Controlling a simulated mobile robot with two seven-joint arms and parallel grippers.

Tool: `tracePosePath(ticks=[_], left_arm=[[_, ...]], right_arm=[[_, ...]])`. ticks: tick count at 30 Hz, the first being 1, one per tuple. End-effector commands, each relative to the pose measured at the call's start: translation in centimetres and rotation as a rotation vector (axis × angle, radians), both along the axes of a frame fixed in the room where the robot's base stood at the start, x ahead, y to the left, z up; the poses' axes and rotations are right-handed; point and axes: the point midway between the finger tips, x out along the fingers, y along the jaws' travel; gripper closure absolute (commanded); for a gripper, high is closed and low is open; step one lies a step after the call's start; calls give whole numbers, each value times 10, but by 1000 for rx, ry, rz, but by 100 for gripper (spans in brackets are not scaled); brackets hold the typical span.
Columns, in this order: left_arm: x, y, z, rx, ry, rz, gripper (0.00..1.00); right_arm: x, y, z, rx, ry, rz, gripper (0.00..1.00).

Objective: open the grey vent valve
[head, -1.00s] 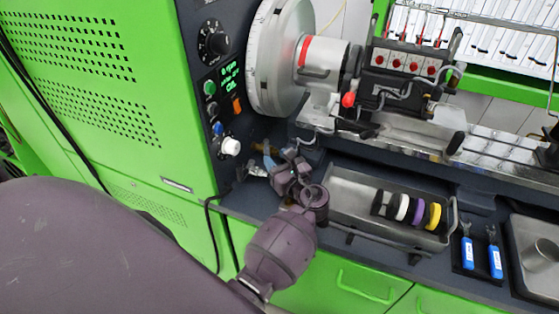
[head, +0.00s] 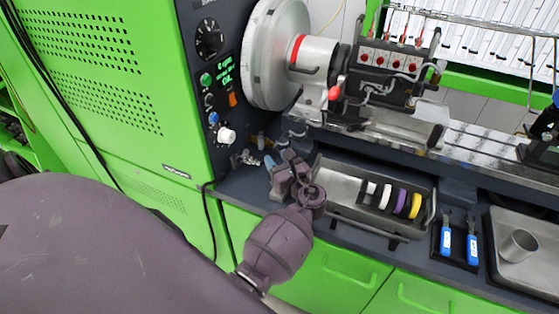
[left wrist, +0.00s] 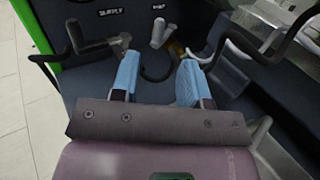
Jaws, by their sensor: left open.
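The grey vent valve (left wrist: 160,33) shows in the left wrist view under the VENT label, its light grey handle pointing down and to the left. Beside it on the left is the supply valve (left wrist: 112,44), with a dark handle, under the SUPPLY label. My left gripper (left wrist: 156,78) is open and empty. Its two blue fingers are spread, with the vent valve beyond and between their tips; I see no contact. In the head view my left gripper (head: 279,158) is by the bench's front left corner, where its wrist partly hides the fittings. My right gripper is not in view.
A tray (head: 345,208) with coloured rings sits right of my left gripper. The lathe chuck (head: 270,55) and control panel (head: 218,100) stand behind. Blue-handled tools (head: 459,246) lie farther right. A dark curved hose (left wrist: 155,75) lies between the fingers in the wrist view.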

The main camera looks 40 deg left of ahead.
Motion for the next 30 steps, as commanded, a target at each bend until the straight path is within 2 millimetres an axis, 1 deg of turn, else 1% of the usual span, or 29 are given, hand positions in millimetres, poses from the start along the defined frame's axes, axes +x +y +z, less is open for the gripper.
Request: tracePosePath(ticks=[10, 14, 17, 20, 24, 27, 30], left_arm=[[0, 2, 0, 0, 0, 0, 59], [-1, 3, -1, 0, 0, -6, 58], [-8, 10, -5, 2, -1, -41, 58], [-18, 16, -10, 3, 1, -112, 58], [-31, 15, -10, 5, 6, -226, 58], [-37, 11, -9, 5, 8, -286, 58], [-39, 10, -6, 5, 9, -318, 58]], right_arm=[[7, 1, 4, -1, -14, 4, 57], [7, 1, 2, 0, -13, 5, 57], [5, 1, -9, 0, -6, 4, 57], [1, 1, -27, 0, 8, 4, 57], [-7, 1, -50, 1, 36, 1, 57], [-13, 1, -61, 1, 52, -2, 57], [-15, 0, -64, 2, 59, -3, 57]])
